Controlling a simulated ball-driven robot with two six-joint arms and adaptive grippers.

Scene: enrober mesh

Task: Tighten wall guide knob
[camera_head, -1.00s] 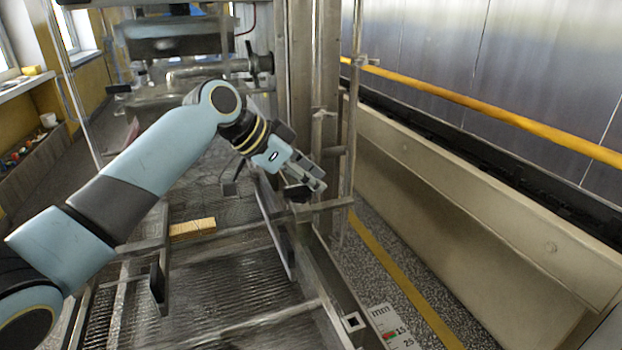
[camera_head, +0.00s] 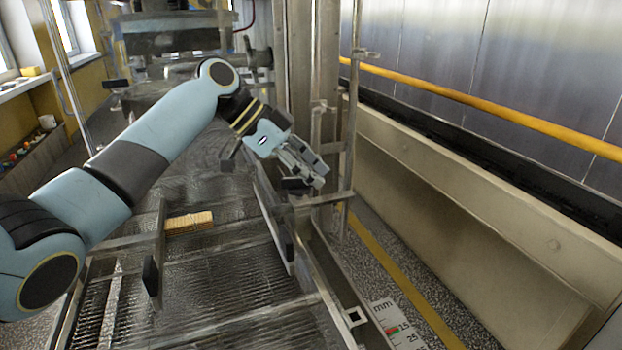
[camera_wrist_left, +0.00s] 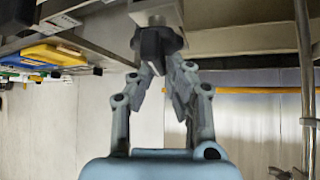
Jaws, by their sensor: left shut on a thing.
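The black wall guide knob (camera_head: 297,184) sits on the inner side of the metal rail, below the upright posts. In the left wrist view, the dark knob (camera_wrist_left: 155,42) is between the fingertips, under a grey metal block. My left gripper (camera_head: 312,174) reaches over from the left and its fingers are closed on the knob. The fingers hide part of the knob in the head view. In the left wrist view, my left gripper (camera_wrist_left: 160,68) has its fingers on either side of it. My right gripper is not in view.
A wire mesh belt (camera_head: 225,285) runs below my arm. A tan wafer-like block (camera_head: 189,221) lies on it. A metal post (camera_head: 348,130) and a crossbar stand close to my gripper. A mm scale plate (camera_head: 396,328) is at lower right. A yellow rail (camera_head: 480,105) runs along the wall.

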